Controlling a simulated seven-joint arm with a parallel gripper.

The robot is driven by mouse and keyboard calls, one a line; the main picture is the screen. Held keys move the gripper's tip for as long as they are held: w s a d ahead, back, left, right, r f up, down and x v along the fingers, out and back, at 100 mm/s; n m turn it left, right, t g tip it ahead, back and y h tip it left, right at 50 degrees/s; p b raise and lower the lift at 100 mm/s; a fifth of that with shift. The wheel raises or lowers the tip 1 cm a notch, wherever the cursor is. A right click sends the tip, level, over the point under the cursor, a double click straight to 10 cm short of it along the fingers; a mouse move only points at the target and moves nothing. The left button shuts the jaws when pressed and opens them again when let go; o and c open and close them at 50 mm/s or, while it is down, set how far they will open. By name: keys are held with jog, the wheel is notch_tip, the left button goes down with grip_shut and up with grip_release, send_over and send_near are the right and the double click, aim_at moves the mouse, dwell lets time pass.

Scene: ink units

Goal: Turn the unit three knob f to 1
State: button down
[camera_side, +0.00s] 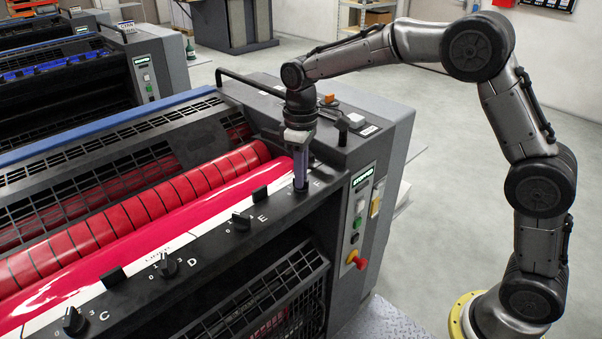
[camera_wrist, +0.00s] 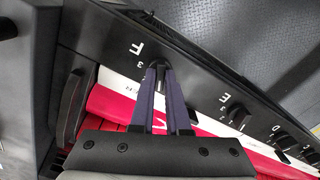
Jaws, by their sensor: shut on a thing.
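My gripper (camera_side: 300,184) points down at the right end of the black knob rail of the near red-inked unit, beside the letter F (camera_side: 317,184). In the wrist view my gripper (camera_wrist: 159,67) has its two fingers closed on knob f (camera_wrist: 159,66), by the white letter F and a figure 3. The fingers hide most of the knob, so its setting cannot be read. In the side view the knob is hidden behind the fingers. The knob at E (camera_wrist: 236,114) stands apart from my gripper.
Other black knobs, such as the one near D (camera_side: 167,265) and the one near C (camera_side: 74,321), stand along the rail. Red rollers (camera_side: 140,205) lie just behind it. A side panel with buttons and a red knob (camera_side: 356,260) is right of the gripper.

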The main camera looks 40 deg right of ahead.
jog(key=shift+r, duration=0.1)
jog(key=c, duration=0.9)
grip_release()
notch_tip(320, 180, up, 14)
